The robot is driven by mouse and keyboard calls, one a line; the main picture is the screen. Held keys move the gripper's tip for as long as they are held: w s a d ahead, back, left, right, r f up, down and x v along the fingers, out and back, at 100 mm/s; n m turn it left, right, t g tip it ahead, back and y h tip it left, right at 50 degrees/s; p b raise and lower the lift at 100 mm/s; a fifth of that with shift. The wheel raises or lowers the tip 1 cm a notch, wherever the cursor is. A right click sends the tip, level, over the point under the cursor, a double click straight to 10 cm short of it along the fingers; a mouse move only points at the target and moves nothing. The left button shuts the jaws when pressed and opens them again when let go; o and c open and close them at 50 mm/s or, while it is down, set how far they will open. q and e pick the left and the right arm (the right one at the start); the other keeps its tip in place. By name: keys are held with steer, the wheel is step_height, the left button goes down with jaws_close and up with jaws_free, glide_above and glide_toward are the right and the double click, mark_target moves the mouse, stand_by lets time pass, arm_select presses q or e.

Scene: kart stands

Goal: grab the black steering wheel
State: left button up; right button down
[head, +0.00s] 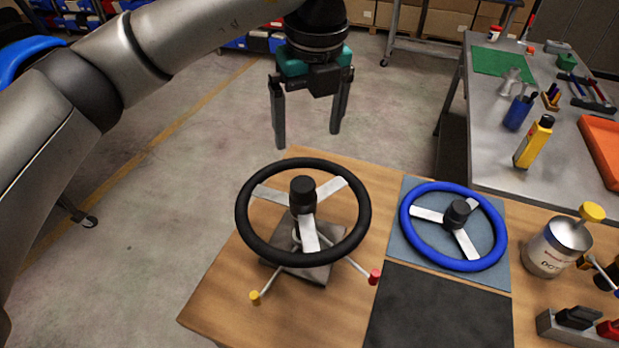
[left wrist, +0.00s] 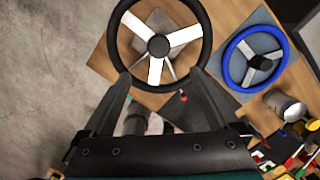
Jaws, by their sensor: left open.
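The black steering wheel (head: 248,192) has three pale spokes and a black hub. It sits on a stand with a square grey base (head: 318,272) at the left part of the wooden table. It also shows in the left wrist view (left wrist: 207,40), ahead of the fingers. My left gripper (head: 308,140) is open and empty, above and behind the wheel's far rim in the head view. In the left wrist view its two fingers (left wrist: 158,88) stand apart, their tips overlapping the near rim in the picture. I cannot tell any contact there. My right gripper is not in view.
A blue steering wheel (head: 412,245) lies on a blue-grey mat right of the black one. A dark mat (head: 440,310) is in front of it. Two levers with yellow and red knobs (head: 374,277) stick out below the black wheel. A can (head: 555,248) stands at the right.

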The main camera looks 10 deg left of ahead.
arm_select(q)
glide_toward(303, 184)
steer(key=f, duration=0.4)
steer(key=shift+w+a+f+p, duration=0.1)
steer(key=shift+w+p, duration=0.1)
steer(key=shift+p, duration=0.1)
steer(key=shift+w+f, duration=0.1)
steer(key=shift+f, duration=0.75)
steer(key=f, duration=0.4)
steer(key=shift+w+a+f+p, duration=0.2)
steer(key=shift+w+a+p, duration=0.05)
steer(key=shift+w+p, duration=0.15)
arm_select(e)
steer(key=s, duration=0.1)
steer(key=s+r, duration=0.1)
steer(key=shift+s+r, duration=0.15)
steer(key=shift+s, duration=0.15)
